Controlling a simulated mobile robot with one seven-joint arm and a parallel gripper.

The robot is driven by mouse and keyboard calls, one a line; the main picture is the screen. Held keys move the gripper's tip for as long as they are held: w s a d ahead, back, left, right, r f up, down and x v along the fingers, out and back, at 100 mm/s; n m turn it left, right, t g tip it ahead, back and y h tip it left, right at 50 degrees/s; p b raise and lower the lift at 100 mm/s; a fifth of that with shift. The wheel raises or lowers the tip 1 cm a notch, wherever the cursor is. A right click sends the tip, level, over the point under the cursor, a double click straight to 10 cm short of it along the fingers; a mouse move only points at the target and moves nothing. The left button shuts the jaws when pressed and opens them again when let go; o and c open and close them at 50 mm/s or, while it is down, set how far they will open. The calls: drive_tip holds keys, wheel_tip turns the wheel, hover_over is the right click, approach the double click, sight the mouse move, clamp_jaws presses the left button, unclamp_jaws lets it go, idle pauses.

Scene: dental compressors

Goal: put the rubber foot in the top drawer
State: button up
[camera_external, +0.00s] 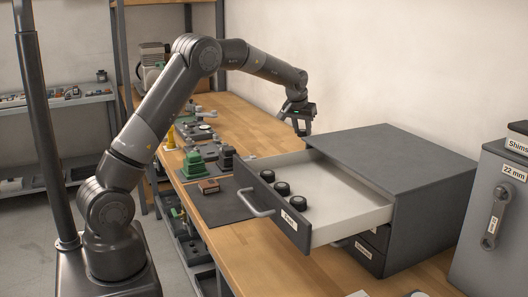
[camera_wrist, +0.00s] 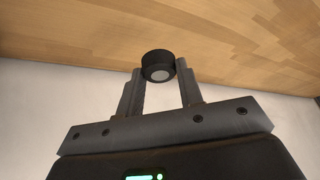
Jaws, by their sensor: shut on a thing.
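My gripper (camera_external: 301,124) is raised in the air behind the open drawer in the external view, with the bench and wall behind it. In the wrist view my gripper (camera_wrist: 160,74) is shut on a rubber foot (camera_wrist: 157,66), a short black cylinder with a grey centre, held at the fingertips. The foot is too small to make out in the external view. The top drawer (camera_external: 340,215) of the dark grey cabinet is pulled open. Three black round feet (camera_external: 283,188) lie in it near its front, and its white floor is otherwise bare.
The cabinet (camera_external: 400,160) stands on the wooden bench (camera_external: 235,115). A lower drawer (camera_external: 365,250) is shut. A grey box (camera_external: 490,215) with a wrench stands at right.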

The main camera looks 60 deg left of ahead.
wheel_tip(320, 180, up, 20)
drive_tip(key=r, duration=0.1)
drive_tip(key=s+d, duration=0.4)
drive_tip(key=d, duration=1)
drive_tip(key=s+d+n, duration=0.1)
drive_tip(key=s+d, duration=0.2)
drive_tip(key=d, duration=1)
drive_tip(key=s+d, duration=0.4)
drive_tip(key=d, duration=1)
drive_tip(key=s+d+n, duration=0.1)
drive_tip(key=s+d, duration=0.9)
drive_tip(key=s, duration=0.5)
drive_tip(key=s+d, duration=1)
drive_tip(key=s, duration=0.5)
hover_over(318, 223)
drive_tip(key=s+d, duration=0.1)
drive_tip(key=shift+y, duration=0.3)
drive_tip(key=f, duration=1.2)
drive_tip(key=shift+s+f, duration=0.2)
drive_tip(key=shift+f, duration=0.1)
drive_tip(key=shift+w+f, duration=0.15)
drive_tip(key=shift+f, duration=1.9)
